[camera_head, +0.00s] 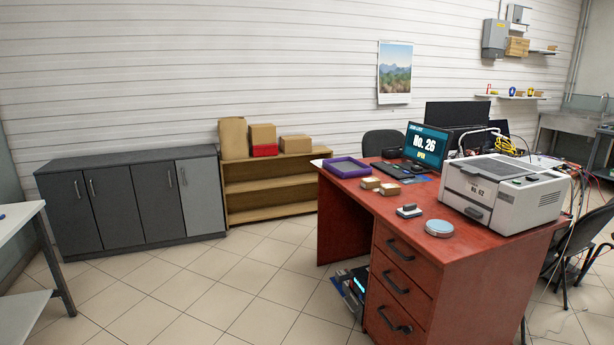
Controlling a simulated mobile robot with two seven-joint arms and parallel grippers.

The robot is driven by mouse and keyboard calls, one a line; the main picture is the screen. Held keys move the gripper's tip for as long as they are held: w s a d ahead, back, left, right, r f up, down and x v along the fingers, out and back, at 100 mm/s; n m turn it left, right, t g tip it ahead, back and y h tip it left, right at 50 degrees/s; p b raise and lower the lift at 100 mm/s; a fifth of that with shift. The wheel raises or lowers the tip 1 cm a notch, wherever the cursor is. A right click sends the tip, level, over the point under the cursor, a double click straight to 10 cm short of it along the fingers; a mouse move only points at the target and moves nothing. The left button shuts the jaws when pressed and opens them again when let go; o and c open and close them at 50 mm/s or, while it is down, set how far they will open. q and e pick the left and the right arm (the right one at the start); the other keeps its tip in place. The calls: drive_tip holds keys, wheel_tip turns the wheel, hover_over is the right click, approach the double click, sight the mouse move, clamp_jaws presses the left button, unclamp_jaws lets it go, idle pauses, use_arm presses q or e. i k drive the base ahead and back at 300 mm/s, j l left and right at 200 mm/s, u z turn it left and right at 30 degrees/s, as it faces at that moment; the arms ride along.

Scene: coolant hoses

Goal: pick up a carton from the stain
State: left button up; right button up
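Two small brown cartons, one (371,183) and a second (390,188), sit close together on the red desk (345,192), near its left part. I cannot make out a stain; whether one lies under them is not clear at this size. Larger cardboard boxes (262,135) stand on top of the wooden shelf (270,190) by the wall, one above a red box (264,150). Neither of my grippers is in view.
Grey cabinets (130,205) line the wall. A white table (18,220) is at left. The tiled floor between is clear.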

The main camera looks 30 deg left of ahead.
sight(370, 183)
drive_tip(key=i+j+u, duration=0.15)
drive_tip(key=i+j, duration=0.25)
drive_tip(key=i+j+u, duration=0.15)
drive_tip(key=i+j, duration=0.2)
drive_tip(key=i+j+u, duration=0.15)
drive_tip(key=i, duration=0.4)
drive_tip(key=j, duration=0.1)
